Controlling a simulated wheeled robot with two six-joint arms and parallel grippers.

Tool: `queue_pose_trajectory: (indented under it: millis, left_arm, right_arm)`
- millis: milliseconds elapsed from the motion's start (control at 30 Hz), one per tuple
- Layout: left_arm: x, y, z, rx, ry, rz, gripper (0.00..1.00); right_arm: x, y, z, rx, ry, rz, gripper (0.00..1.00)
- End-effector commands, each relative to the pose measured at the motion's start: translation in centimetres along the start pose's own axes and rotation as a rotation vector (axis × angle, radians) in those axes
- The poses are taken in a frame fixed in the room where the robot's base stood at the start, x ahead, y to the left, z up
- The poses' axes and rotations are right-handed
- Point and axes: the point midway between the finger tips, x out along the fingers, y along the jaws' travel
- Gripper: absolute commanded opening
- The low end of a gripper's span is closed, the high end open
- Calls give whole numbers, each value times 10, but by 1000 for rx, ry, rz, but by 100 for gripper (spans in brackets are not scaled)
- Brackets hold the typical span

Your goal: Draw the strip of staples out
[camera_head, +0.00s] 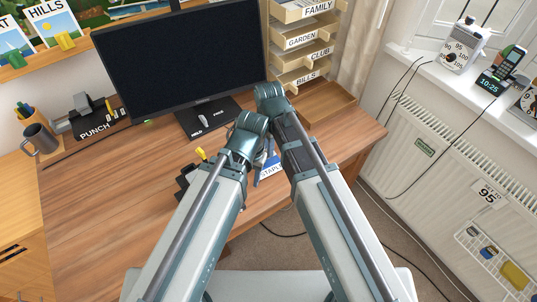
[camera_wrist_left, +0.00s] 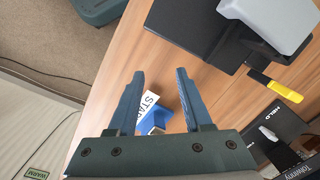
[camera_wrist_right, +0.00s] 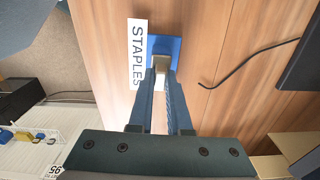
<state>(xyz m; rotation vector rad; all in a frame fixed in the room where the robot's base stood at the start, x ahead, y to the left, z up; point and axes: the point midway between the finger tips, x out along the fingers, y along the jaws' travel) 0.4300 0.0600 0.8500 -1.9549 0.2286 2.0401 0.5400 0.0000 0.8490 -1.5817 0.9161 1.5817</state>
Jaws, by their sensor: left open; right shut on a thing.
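A blue staples box (camera_wrist_right: 165,45) with a white STAPLES label (camera_wrist_right: 138,55) sits on the desk near its front edge. It shows partly between the arms in the head view (camera_head: 271,168). My right gripper (camera_wrist_right: 162,78) is shut on a grey strip of staples (camera_wrist_right: 161,68) at the box; how far the strip is out of the box I cannot tell. My left gripper (camera_wrist_left: 157,75) is open and empty, with the blue box (camera_wrist_left: 153,122) in view between its fingers. In the head view the arms hide much of both grippers.
A black device with a grey block and yellow lever (camera_wrist_left: 274,85) stands beside the box. The monitor (camera_head: 180,55), its base with HELD and FREE marks (camera_head: 208,118), labelled trays (camera_head: 302,40) and the punch (camera_head: 88,118) stand at the back.

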Motion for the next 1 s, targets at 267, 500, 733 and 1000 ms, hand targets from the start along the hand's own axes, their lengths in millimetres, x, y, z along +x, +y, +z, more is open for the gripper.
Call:
queue_pose_trajectory:
  millis: [267, 500, 733, 1000]
  left_arm:
    - [-3, 0, 0, 0, 0, 0, 50]
    - [-7, -1, 0, 0, 0, 0, 50]
    - [-10, -1, 1, 0, 0, 0, 50]
    - [-12, -1, 1, 0, 0, 0, 50]
  right_arm:
    - [-3, 0, 0, 0, 0, 0, 0]
    - [-7, 0, 0, 0, 0, 0, 0]
    - [-10, 0, 0, 0, 0, 0, 0]
    - [-12, 0, 0, 0, 0, 0, 0]
